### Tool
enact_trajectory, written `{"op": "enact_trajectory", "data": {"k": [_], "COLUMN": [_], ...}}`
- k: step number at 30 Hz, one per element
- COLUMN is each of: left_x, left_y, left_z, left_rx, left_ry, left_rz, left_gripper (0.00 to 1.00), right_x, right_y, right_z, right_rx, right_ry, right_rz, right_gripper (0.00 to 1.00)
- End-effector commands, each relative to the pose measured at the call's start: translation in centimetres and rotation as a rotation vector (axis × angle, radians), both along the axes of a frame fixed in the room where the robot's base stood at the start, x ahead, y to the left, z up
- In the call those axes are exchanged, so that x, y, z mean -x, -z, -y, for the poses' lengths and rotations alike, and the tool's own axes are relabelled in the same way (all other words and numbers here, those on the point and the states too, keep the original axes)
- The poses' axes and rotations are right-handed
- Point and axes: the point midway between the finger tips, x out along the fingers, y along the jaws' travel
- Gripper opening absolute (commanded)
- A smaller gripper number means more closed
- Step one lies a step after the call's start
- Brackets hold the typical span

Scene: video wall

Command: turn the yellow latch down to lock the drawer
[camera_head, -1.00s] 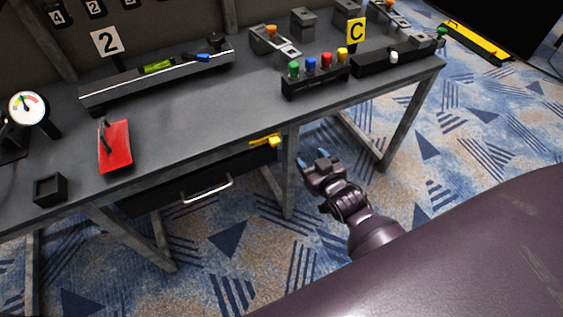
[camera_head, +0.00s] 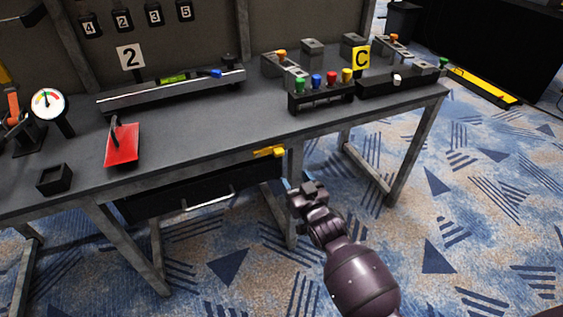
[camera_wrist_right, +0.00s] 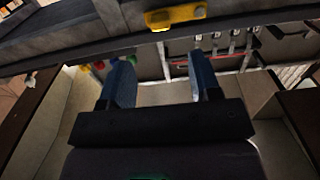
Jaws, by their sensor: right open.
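The yellow latch (camera_head: 269,152) sits under the front edge of the table, just above the right end of the black drawer (camera_head: 190,190). In the right wrist view the yellow latch (camera_wrist_right: 176,16) lies sideways at the top, beyond and above the fingertips. The drawer has a pale bar handle (camera_head: 208,199). My right gripper (camera_head: 296,184) is below and to the right of the latch in the head view, beside the table leg. Its blue fingers (camera_wrist_right: 160,85) are apart with nothing between them. My left gripper is not in view.
The grey table (camera_head: 225,130) carries a red plate (camera_head: 122,148), a small black box (camera_head: 55,179), a gauge (camera_head: 48,104) and a row of coloured knobs (camera_head: 322,84). A table leg (camera_head: 294,200) stands close to my right gripper.

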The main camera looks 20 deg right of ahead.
Motion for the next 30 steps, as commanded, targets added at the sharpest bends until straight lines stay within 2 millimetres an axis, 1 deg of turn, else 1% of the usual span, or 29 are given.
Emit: {"op": "enact_trajectory", "data": {"k": [5, 15, 21, 25, 30], "left_x": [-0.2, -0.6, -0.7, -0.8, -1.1], "left_y": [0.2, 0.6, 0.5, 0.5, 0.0], "left_z": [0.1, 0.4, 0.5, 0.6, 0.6], "left_rx": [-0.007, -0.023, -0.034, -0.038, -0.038], "left_ry": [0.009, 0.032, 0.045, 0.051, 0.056], "left_rz": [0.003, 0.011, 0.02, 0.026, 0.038], "left_gripper": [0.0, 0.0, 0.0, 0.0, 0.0], "right_x": [-1.8, -6.5, -8.9, -9.8, -10.3], "right_y": [0.2, 0.4, 0.3, 0.2, 0.0], "right_z": [0.0, -0.2, -0.3, -0.3, -0.3], "right_rx": [0.001, 0.002, 0.001, 0.001, 0.001], "right_ry": [0.0, 0.0, 0.0, 0.0, 0.0], "right_rz": [-0.001, -0.005, -0.004, -0.002, -0.002], "right_gripper": [0.57, 0.57, 0.57, 0.57, 0.57]}}
